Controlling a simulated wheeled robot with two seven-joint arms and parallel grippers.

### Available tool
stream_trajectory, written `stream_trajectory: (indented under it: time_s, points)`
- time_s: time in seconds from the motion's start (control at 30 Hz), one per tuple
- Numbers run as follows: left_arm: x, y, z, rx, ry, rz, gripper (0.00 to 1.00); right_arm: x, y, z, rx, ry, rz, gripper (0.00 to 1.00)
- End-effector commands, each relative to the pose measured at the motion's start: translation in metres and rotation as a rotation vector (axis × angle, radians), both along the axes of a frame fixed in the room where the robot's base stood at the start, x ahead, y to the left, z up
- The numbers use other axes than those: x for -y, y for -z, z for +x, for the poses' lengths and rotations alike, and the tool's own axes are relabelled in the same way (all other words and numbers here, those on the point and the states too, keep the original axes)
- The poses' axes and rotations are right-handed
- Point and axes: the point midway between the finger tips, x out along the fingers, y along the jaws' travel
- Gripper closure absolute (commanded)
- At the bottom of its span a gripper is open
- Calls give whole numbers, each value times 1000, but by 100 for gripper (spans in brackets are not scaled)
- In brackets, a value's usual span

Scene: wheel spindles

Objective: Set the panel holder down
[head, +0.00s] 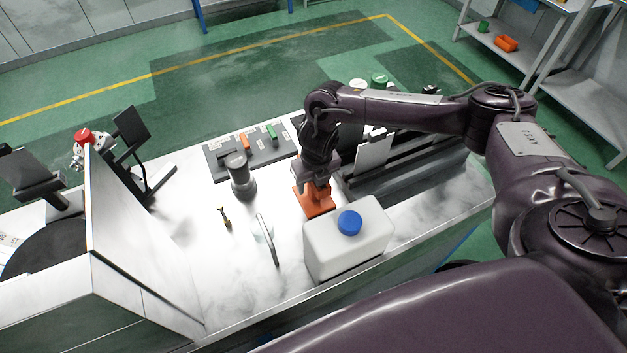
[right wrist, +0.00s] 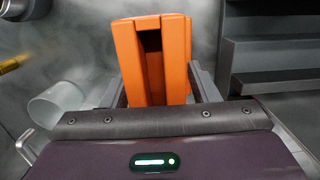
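The orange panel holder (head: 314,201) is at the lower end of my right arm in the head view, on or just above the bright worktop (head: 185,235). I cannot tell whether its base touches. In the right wrist view the holder (right wrist: 158,62) stands between the two fingers, with a slot at its top. My right gripper (head: 318,183) is shut on it, with a finger against each side; its fingers also show in the right wrist view (right wrist: 160,92). My left gripper is in neither view.
A white canister (head: 335,245) with a blue cap stands just in front of the holder. A dark stepped rack (head: 405,160) lies to its right. A dark cylinder (head: 240,178) and brass piece (head: 224,216) stand to its left.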

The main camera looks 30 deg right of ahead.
Motion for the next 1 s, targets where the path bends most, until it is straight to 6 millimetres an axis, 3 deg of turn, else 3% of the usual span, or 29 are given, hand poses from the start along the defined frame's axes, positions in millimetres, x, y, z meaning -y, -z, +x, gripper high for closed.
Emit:
stream_trajectory:
  time_s: [0.37, 0.67, 0.73, 1.0]
  points:
    - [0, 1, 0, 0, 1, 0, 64, 0, -11, 0, 2, -1, 1, 46]
    - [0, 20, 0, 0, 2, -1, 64, -1, -73, -7, 6, -2, 1, 46]
    - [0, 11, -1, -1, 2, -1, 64, 0, -94, -8, 7, -3, -2, 46]
    - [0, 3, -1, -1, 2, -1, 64, -1, -121, -13, 2, -1, 0, 46]
